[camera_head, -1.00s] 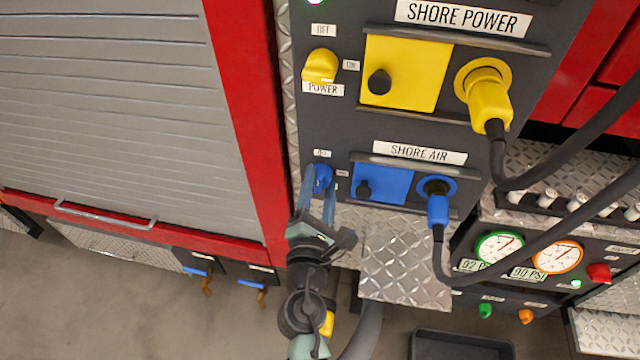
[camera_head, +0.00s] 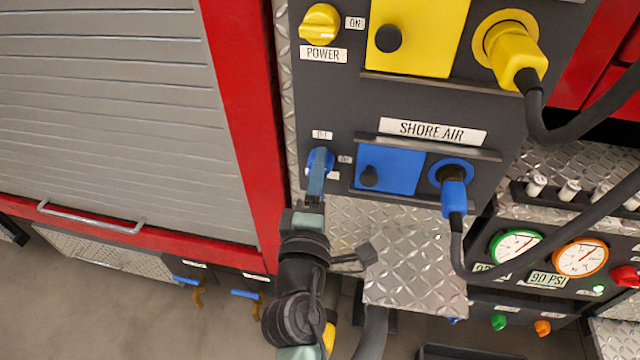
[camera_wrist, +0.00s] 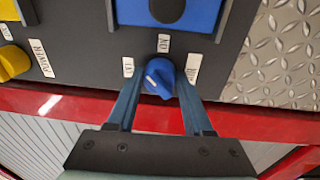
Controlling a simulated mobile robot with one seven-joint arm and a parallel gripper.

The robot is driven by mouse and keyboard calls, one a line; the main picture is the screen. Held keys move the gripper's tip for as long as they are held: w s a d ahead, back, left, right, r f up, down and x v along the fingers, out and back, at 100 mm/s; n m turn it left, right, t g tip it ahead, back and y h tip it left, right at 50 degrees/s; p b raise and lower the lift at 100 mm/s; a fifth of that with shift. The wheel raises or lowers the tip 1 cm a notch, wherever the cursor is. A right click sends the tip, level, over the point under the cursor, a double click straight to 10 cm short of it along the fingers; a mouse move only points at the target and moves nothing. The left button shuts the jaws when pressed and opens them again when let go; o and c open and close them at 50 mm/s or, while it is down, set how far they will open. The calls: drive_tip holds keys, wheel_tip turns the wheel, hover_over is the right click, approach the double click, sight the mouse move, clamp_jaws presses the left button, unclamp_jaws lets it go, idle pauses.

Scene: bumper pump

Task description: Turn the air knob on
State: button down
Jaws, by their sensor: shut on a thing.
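The blue air knob (camera_head: 327,157) is on the dark panel, left of the blue SHORE AIR cover. It also shows in the wrist view (camera_wrist: 160,77), with a white mark on its face pointing toward the lower left. In the wrist view the ON label (camera_wrist: 164,43) is above the knob and the OFF label (camera_wrist: 127,67) is to its left. My gripper (camera_head: 317,172) reaches the knob from below. Its two blue fingers lie on either side of the knob in the wrist view (camera_wrist: 158,86), shut on it. In the head view the fingers overlap and partly hide the knob.
The yellow power knob (camera_head: 319,23) is above. The blue cover (camera_head: 395,165) and blue plug (camera_head: 454,196) with a dark cable are to the right. A diamond-plate step (camera_head: 415,270) juts out below. Gauges (camera_head: 515,246) are at the lower right.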

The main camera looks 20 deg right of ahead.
drive_tip(key=m+b, duration=0.2)
drive_tip(key=f+m+b, duration=0.1)
drive_tip(key=m+b, duration=0.1)
drive_tip(key=shift+m+b, duration=0.35)
drive_tip(key=shift+m, duration=0.05)
drive_tip(key=m+h+b, duration=0.1)
drive_tip(key=m+b, duration=0.2)
drive_tip(key=shift+a+r+m, duration=0.1)
drive_tip(key=shift+m, duration=0.3)
drive_tip(key=shift+m+b, duration=0.4)
drive_tip(key=shift+b, duration=0.1)
drive_tip(key=shift+r, duration=0.15)
drive_tip(key=shift+c, duration=1.7)
unclamp_jaws()
drive_tip(key=shift+w, duration=0.1)
drive_tip(key=r+b+v, duration=0.1)
drive_tip(key=v, duration=1.2)
drive_tip(key=shift+f+b, duration=0.25)
drive_tip(key=shift+b, duration=0.05)
drive_tip(key=shift+a+r, duration=0.1)
